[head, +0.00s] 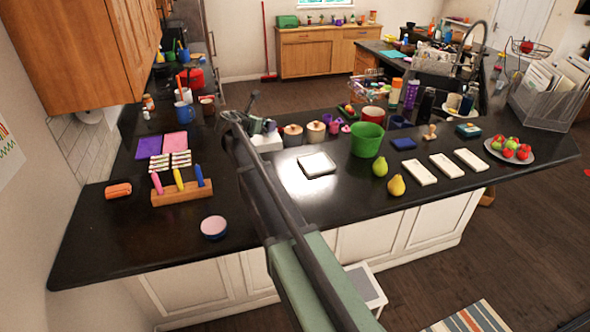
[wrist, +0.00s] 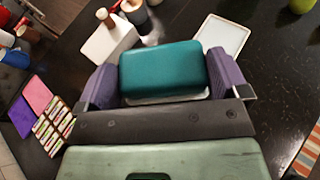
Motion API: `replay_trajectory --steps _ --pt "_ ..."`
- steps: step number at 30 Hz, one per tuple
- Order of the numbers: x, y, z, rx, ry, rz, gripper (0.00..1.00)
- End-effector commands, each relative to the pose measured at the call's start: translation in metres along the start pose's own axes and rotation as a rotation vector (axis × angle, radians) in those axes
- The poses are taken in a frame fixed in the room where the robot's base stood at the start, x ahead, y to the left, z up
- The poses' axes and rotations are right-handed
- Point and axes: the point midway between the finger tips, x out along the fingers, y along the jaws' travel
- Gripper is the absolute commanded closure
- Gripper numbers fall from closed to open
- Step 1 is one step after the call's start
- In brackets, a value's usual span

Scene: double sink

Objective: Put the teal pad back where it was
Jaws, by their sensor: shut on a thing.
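The teal pad (wrist: 160,68) is a rounded block with a pale lower edge. My gripper (wrist: 165,82) has its two purple fingers shut on the pad's left and right sides. In the head view my gripper (head: 240,121) is over the counter, left of the centre, near a white box (head: 267,143). I cannot make out the pad in that view. A white-surfaced square tray with a dark rim (head: 316,164) lies right of my arm; it also shows beyond the pad in the wrist view (wrist: 222,36).
Lidded jars (head: 315,132) stand behind the tray. A green bucket (head: 367,139), two pears (head: 396,186) and several white slabs (head: 442,166) are to its right. A wooden block with coloured pegs (head: 181,192) and a pink-topped round tin (head: 214,226) are on the left. Dark counter around the tin is clear.

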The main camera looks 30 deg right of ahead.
Motion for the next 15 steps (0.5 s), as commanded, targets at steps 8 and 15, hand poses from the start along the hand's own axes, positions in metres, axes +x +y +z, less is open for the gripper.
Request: replay_trajectory --steps 8,15 --pt "0.003 0.007 -0.007 -0.036 -0.01 0.043 0.3" --pt "0.032 0.006 -0.075 -0.035 -0.01 0.042 0.3"
